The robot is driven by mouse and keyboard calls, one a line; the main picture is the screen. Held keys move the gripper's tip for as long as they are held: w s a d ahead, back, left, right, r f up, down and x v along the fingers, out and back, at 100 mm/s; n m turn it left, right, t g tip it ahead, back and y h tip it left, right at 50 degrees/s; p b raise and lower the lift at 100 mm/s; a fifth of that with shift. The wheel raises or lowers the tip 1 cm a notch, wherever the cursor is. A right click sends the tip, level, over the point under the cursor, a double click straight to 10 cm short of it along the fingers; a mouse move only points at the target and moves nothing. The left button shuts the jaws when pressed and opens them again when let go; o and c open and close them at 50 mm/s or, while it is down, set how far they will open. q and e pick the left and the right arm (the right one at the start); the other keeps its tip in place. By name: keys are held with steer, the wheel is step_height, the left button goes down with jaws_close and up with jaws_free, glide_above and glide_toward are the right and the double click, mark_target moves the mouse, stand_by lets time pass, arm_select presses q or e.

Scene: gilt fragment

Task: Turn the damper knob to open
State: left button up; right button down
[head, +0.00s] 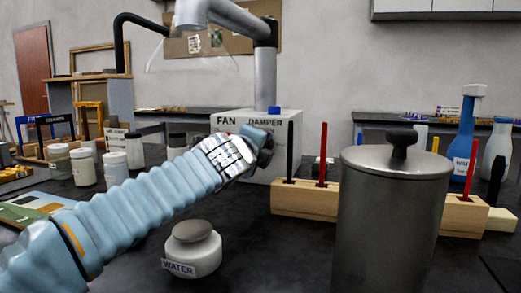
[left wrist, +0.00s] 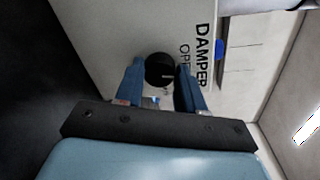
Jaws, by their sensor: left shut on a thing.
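The white control box (head: 286,121) carries the labels FAN and DAMPER and stands on the dark bench at mid-picture. The damper knob (left wrist: 160,69) is round and black, with a small pale mark, on the box face in the left wrist view. Beside it are the word DAMPER and a partly hidden word starting "OP". My left gripper (left wrist: 160,84) has its two blue fingers on either side of the knob and is shut on it. In the head view my left gripper (head: 263,150) reaches the box front and mostly hides the knob. My right gripper is not in view.
A large grey lidded canister (head: 390,215) stands at the front right. A wooden block (head: 305,202) with upright coloured rods is behind it. A jar labelled WATER (head: 194,254) sits below my left arm. Several jars (head: 84,168) stand at left. A duct pipe (head: 265,75) rises behind the box.

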arm_select(q)
steer(key=shift+f+n+b, duration=0.15)
steer(key=shift+n+b, duration=0.15)
steer(key=shift+n, duration=0.8)
steer(key=o, duration=1)
steer(key=shift+o, duration=0.2)
steer(key=b+v, duration=0.3)
steer(key=v, duration=1)
steer(key=shift+s+a, duration=0.25)
steer(key=shift+s, duration=0.05)
